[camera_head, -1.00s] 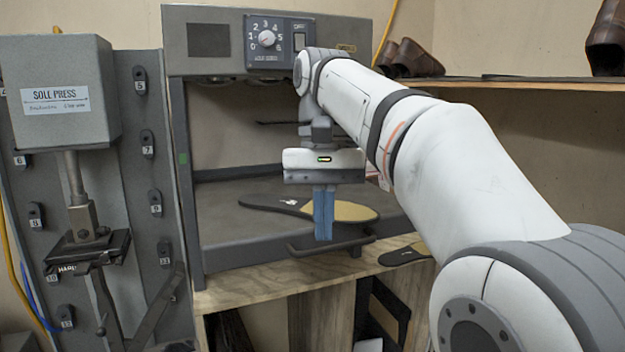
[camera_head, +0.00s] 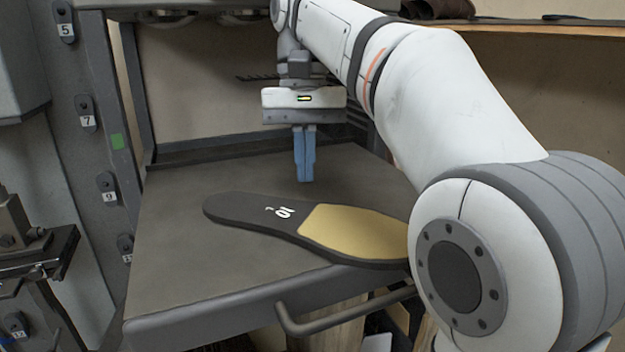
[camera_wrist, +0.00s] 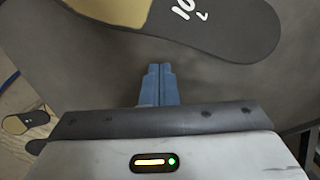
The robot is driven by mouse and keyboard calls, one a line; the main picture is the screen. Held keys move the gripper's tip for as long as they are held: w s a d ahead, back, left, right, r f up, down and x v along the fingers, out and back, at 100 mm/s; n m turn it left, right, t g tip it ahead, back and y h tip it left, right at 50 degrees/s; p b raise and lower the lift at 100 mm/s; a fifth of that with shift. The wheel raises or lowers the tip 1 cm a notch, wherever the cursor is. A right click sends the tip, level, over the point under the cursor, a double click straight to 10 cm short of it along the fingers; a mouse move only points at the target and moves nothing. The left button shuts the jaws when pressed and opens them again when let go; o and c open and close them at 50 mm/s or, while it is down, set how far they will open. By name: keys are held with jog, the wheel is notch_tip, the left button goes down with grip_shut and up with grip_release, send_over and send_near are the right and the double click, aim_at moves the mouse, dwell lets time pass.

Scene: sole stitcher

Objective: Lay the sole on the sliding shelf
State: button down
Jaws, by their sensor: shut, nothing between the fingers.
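The sole (camera_head: 350,232), dark with a tan patch and white marking, lies flat on the grey sliding shelf (camera_head: 175,250). In the head view it runs from the shelf's middle to the front right, its right end partly behind my arm. It also shows at the top of the wrist view (camera_wrist: 235,28), cut off by the frame edge. My gripper (camera_head: 304,180) has its blue fingers shut and empty, pointing down behind the sole and apart from it. The fingertips (camera_wrist: 158,68) show bare shelf around them in the wrist view.
A bent handle (camera_head: 345,312) sticks out at the shelf's front edge. Grey posts of the machine frame (camera_head: 115,130) stand at the left. Another sole (camera_wrist: 25,122) lies lower, at the left of the wrist view. The shelf's left part is clear.

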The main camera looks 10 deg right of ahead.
aim_at(312, 236)
jog(key=s, duration=1.2)
jog(key=shift+s+a+r, duration=0.1)
jog(key=shift+s, duration=0.05)
jog(key=shift+w+f, duration=0.25)
jog(key=shift+f, duration=0.6)
jog(key=shift+s, duration=0.2)
jog(key=shift+f, duration=0.15)
jog(key=shift+w, duration=0.1)
